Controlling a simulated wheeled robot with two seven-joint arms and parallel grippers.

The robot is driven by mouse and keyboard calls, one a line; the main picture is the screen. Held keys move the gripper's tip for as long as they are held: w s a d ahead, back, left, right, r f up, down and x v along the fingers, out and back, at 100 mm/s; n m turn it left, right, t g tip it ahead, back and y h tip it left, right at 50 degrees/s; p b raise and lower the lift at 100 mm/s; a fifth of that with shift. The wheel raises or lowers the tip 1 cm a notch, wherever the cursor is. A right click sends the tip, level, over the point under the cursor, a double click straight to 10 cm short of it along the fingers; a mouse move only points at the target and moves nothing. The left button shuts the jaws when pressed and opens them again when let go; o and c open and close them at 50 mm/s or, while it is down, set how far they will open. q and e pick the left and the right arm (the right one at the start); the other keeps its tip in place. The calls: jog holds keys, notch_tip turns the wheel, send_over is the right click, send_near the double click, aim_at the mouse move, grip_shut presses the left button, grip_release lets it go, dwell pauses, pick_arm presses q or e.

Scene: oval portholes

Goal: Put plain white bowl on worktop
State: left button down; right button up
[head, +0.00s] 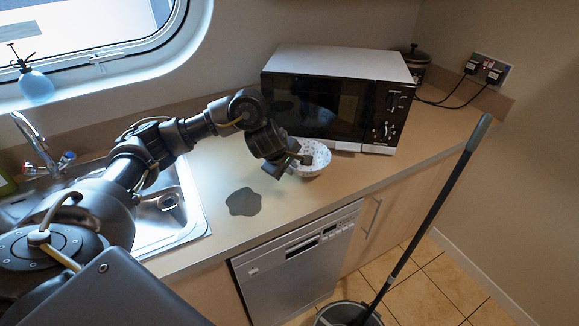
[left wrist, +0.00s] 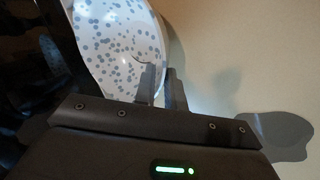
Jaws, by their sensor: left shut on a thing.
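A white bowl with grey spots (head: 319,158) is at the worktop (head: 225,160), in front of the microwave. It also shows in the left wrist view (left wrist: 118,45), its spotted wall filling the upper left. No plain white bowl shows. My left gripper (head: 301,160) reaches in from the left and is shut on the bowl's near rim, with the fingers (left wrist: 163,85) on either side of the wall. I cannot tell whether the bowl's base touches the worktop. My right gripper is not in view.
A black-fronted microwave (head: 325,105) stands close behind the bowl, with a dark pot (head: 416,62) beyond it. A grey flat patch (head: 243,201) lies left of the bowl. A steel sink (head: 180,215) is at left; a mop handle (head: 430,205) leans at right.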

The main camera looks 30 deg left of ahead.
pick_arm(q)
jog(key=c, duration=1.5)
grip_release()
jog(key=shift+o, duration=0.2)
jog(key=shift+r+p, duration=0.1)
jog(key=shift+p, duration=0.2)
jog(key=shift+s+r, duration=0.1)
jog(key=shift+r, duration=0.25)
jog(key=p+v, duration=0.3)
jog(key=v, duration=0.8)
jog(key=shift+s+p, duration=0.2)
jog(key=shift+p, duration=0.15)
